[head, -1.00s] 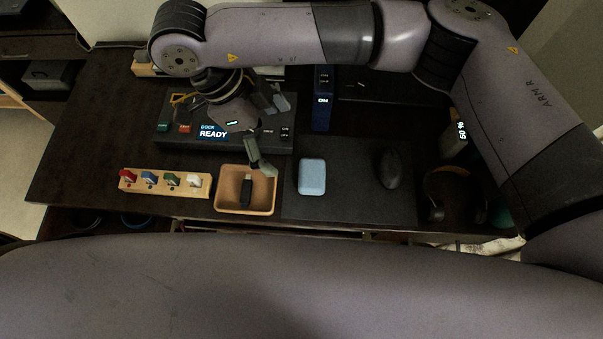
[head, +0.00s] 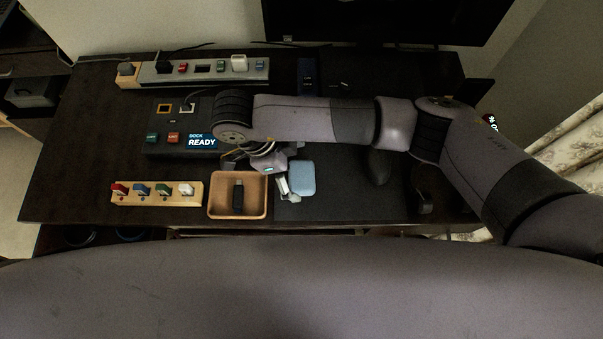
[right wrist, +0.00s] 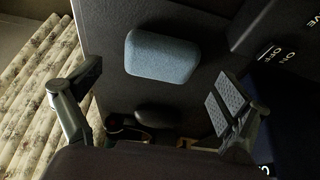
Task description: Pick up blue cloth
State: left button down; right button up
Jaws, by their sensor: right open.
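The blue cloth (head: 301,178) is a small light-blue block with rounded corners on the dark mat (head: 335,205), right of the wooden tray. My right gripper (head: 284,184) is low beside its left edge in the head view, partly hidden by my arm. In the right wrist view the blue cloth (right wrist: 162,57) lies beyond the spread fingers of my right gripper (right wrist: 148,92), with nothing between them. Whether a finger touches the cloth cannot be told. My left gripper is not in view.
A wooden tray (head: 214,210) holds a black USB stick (head: 238,195). A wooden rack (head: 155,200) with several coloured sticks stands left of it. The dock (head: 165,150) is behind. A dark mouse (head: 378,167) is right of the cloth. The front right of the mat is clear.

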aim_at(299, 175)
jog(key=shift+x, duration=1.45)
jog(key=shift+c, duration=0.3)
jog(key=c, duration=1)
jog(key=shift+r, duration=0.15)
notch_tip(299, 175, up, 20)
jog(key=shift+f, duration=0.1)
jog(key=o, duration=0.4)
jog(key=c, duration=0.4)
